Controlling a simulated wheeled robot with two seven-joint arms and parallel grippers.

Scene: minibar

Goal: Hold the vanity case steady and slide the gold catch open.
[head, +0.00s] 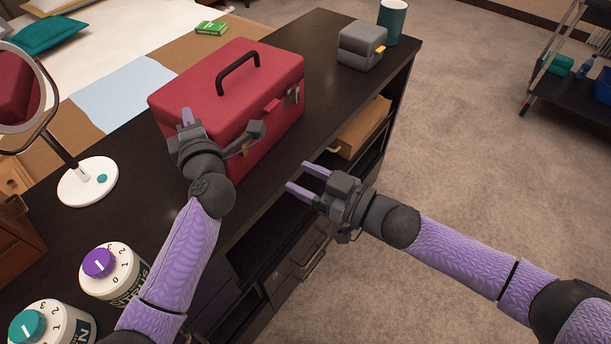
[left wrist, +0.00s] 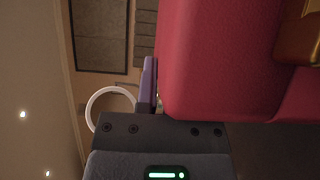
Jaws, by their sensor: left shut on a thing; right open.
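The red vanity case (head: 190,88) stands upright and closed on the dark counter, with a black handle on its lid. My left gripper (head: 186,122) is at the near left part of the case and shut on it. In the left wrist view one purple finger lies along the red wall (left wrist: 220,70); the other finger is hidden. A gold catch (left wrist: 301,38) shows on the red front there. In the head view a gold bit (head: 245,149) shows beside my left wrist, partly covered. My right gripper (head: 304,180) is open and empty, right of the case before the counter's edge.
A grey box (head: 358,48) with a yellow clasp and a teal cup (head: 392,20) stand at the counter's far end. A round mirror (head: 88,182) and two dial-topped canisters (head: 112,272) are at left. Shelves lie open below the counter edge.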

